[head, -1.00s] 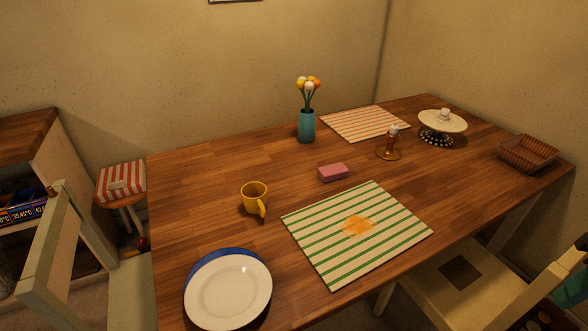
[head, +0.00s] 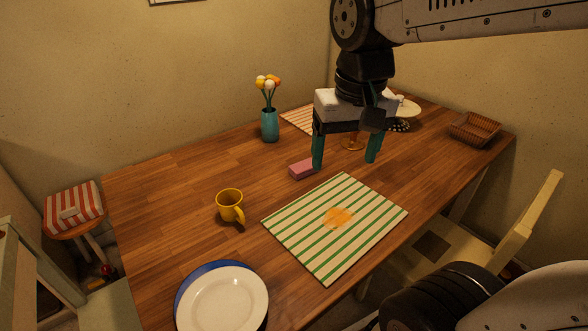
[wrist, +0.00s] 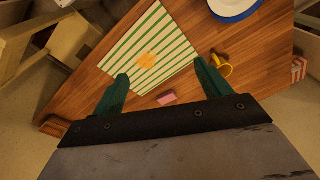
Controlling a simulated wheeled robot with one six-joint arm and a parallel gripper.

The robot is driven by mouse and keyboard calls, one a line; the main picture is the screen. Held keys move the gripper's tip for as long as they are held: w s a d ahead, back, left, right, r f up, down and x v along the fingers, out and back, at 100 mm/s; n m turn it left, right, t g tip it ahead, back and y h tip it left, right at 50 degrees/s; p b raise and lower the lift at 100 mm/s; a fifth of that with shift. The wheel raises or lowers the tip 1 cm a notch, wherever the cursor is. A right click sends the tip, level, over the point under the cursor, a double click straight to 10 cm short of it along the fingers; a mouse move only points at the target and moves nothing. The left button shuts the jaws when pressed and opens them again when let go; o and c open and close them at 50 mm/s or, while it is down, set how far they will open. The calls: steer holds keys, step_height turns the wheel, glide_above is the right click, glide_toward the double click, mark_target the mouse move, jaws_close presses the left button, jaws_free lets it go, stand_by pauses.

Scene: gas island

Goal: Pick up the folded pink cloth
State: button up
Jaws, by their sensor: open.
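The folded pink cloth (head: 302,169) is a small pink block lying flat on the wooden table, just behind the green-striped placemat. In the wrist view the pink cloth (wrist: 166,97) lies between the two green fingers, nearer the right one, and well below them. My gripper (head: 345,165) is open and empty, above the table and to the right of the cloth in the head view. Its left finger appears close to the cloth's right end there. In the wrist view my gripper (wrist: 160,82) points down at the table with its fingers wide apart.
The striped placemat (head: 312,248) has an orange stain (head: 338,217). A yellow mug (head: 230,206) stands left of the cloth, a blue vase with flowers (head: 270,126) behind it. A white plate (head: 226,302), cake stand (head: 405,112) and wicker basket (head: 474,130) are also on the table.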

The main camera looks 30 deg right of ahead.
steer(key=w+d+f+m, duration=0.15)
steer(key=w+m, duration=0.25)
steer(key=w, duration=0.9)
steer(key=m+g, duration=0.1)
steer(key=m, duration=0.9)
glide_above(304, 165)
steer(key=f, duration=2.4)
steer(key=shift+w+d, duration=0.15)
steer(key=shift+w, duration=0.05)
step_height(304, 165, down, 6)
steer(key=shift+s, duration=0.15)
steer(key=c, duration=1.1)
steer(key=shift+o, duration=0.2)
steer(key=shift+r, duration=0.1)
